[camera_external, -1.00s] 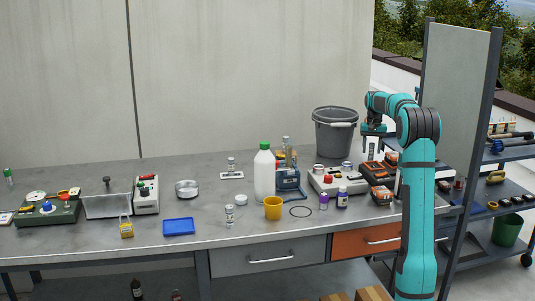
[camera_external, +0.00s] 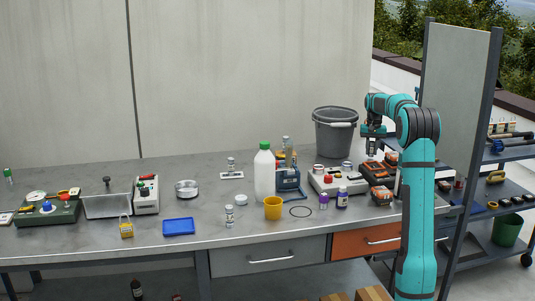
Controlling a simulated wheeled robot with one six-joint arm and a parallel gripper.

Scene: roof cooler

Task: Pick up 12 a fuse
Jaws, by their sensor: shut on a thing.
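The fuse is too small and too hidden by the fingers to make out. Just below and right of the fingers stand orange and black devices (camera_external: 379,172). I cannot tell whether the held thing touches anything below it.
A grey bucket (camera_external: 335,130) stands left of my gripper. The bench front near the blue tray (camera_external: 179,227) is fairly clear.

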